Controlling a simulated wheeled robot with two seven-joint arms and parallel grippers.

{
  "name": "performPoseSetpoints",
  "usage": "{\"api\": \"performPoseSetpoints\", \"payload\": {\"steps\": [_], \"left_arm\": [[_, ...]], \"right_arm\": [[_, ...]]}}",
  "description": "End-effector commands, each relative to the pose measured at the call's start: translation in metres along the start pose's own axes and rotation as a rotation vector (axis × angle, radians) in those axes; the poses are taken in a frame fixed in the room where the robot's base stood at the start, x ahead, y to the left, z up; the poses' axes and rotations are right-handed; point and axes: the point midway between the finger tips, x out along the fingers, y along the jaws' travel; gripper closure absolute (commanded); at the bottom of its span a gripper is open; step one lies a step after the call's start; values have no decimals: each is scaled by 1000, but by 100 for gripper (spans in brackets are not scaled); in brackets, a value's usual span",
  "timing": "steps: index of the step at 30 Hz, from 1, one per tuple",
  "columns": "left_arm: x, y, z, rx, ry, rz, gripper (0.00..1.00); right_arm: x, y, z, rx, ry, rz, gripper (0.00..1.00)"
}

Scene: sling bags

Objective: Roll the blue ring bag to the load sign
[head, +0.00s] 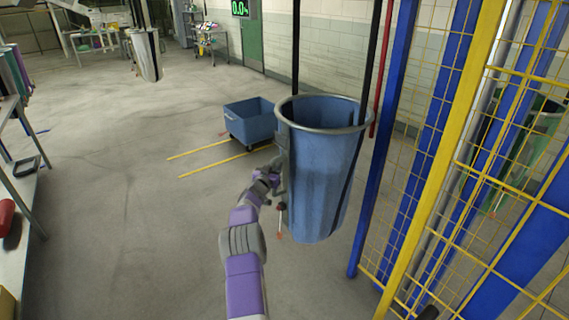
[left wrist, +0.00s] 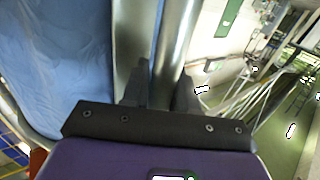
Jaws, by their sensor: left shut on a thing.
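The blue ring bag (head: 325,170) hangs from a grey metal ring (head: 290,101) just right of the middle of the head view. Dark straps run up from it. My left gripper (head: 279,168) is at the bag's left side, below the ring. In the left wrist view the fingers (left wrist: 160,95) are shut around a shiny metal tube (left wrist: 178,45), with blue bag cloth (left wrist: 50,65) to the left. How the tube joins the ring is unclear. A green-lit display reading 0.0 (head: 240,8) hangs at the back; I cannot make out a load sign. My right gripper is not seen.
A blue wheeled bin (head: 250,122) stands behind the bag, near yellow floor lines (head: 210,163). A blue post and yellow mesh fence (head: 440,170) stand close on the right, with a green bag (head: 535,140) behind. A table edge (head: 20,200) is far left.

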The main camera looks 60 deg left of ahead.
Motion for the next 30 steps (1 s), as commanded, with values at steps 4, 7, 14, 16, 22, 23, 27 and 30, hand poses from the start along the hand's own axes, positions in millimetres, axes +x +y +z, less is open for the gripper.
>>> {"api": "performPoseSetpoints", "payload": {"steps": [4,7,14,16,22,23,27,30], "left_arm": [[0,-5,-1,0,4,-2,100],[0,-5,-1,0,4,-2,100],[0,-5,-1,0,4,-1,100],[0,-5,-1,0,4,-1,61],[0,-4,0,0,3,-1,52],[0,-4,0,0,3,-1,52],[-1,-4,0,0,2,-1,52],[-3,-5,0,-1,2,0,52]], "right_arm": [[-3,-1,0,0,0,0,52],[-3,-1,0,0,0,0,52],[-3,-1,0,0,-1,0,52],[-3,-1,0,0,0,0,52],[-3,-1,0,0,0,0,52],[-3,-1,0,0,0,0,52],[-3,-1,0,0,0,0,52],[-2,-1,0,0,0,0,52]]}}
